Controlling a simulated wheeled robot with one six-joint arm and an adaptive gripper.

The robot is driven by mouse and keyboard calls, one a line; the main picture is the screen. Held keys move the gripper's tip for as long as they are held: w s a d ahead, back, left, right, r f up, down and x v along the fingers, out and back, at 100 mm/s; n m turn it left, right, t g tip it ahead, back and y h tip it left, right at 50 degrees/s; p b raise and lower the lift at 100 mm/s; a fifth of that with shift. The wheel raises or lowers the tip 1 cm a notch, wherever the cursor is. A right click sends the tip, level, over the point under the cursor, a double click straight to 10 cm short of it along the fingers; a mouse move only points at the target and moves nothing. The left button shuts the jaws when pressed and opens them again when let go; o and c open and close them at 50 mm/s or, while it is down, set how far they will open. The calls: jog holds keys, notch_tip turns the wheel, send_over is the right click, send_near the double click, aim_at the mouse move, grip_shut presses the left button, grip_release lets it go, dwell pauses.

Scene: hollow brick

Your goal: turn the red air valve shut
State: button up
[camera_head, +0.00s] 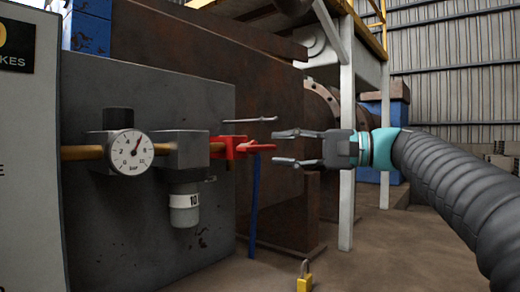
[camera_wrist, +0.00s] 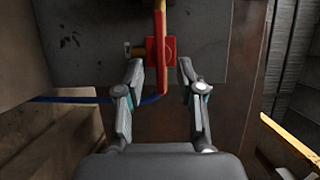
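The red air valve (camera_head: 232,147) sits at the right end of the brass pipe on the grey panel, and its red handle (camera_head: 262,147) points to the right, roughly in line with the pipe. In the wrist view the valve body (camera_wrist: 154,52) lies beyond my fingers, and the handle (camera_wrist: 162,82) reaches back between them. My gripper (camera_head: 284,147) is open to the right of the valve; it also shows in the wrist view (camera_wrist: 161,72) with a finger on each side of the handle. Neither finger clearly touches it.
A pressure gauge (camera_head: 129,152) and a filter unit (camera_head: 184,170) sit on the grey panel (camera_head: 90,220) left of the valve. A blue hose (camera_head: 254,205) hangs below the valve. A yellow padlock (camera_head: 304,280) is at the bottom. A white post (camera_head: 347,150) stands behind my gripper.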

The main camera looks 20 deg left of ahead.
aim_at(264, 148)
jog(key=shift+a, duration=2.7)
jog(key=shift+c, duration=0.2)
grip_shut()
